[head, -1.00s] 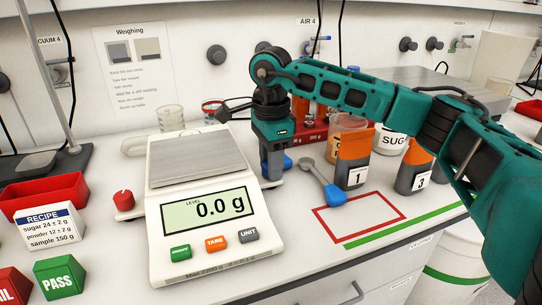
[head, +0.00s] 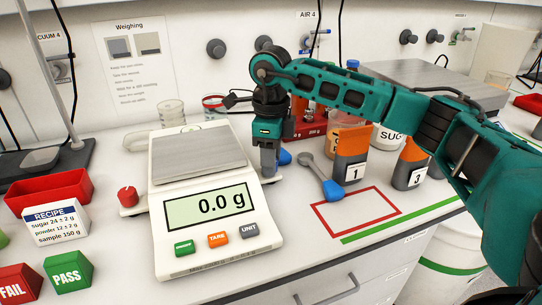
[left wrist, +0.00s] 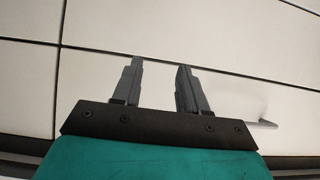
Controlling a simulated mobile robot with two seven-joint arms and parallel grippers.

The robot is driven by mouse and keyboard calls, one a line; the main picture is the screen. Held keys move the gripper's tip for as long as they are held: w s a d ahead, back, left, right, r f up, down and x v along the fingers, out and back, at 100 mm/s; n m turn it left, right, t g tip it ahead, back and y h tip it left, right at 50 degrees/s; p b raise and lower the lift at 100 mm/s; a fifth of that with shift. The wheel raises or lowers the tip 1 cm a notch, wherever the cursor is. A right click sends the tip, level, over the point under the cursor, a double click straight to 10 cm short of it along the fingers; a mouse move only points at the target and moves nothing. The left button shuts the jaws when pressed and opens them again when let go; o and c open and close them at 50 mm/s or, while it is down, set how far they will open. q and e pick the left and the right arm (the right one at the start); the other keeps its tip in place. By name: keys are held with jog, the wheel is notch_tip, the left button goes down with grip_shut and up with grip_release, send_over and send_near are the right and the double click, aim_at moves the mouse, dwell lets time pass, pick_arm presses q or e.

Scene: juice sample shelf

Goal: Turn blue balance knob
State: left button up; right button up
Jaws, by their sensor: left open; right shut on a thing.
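The white balance (head: 212,208) stands on the bench, its display reading 0.0 g. A red knob (head: 127,197) sits on a foot at its left side. My right gripper (head: 268,170) points down at the balance's right side, shut on the blue knob (head: 285,157). My left gripper (left wrist: 158,85) is open and empty in the left wrist view, in front of pale panels.
A red-outlined area (head: 372,222) on the bench is empty. PASS (head: 67,271) and FAIL (head: 18,284) blocks are at front left.

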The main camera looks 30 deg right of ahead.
dwell(0.4)
jog(key=o, duration=1)
jog(key=shift+o, duration=0.2)
notch_tip(320, 180, up, 13)
jog(key=p, duration=0.1)
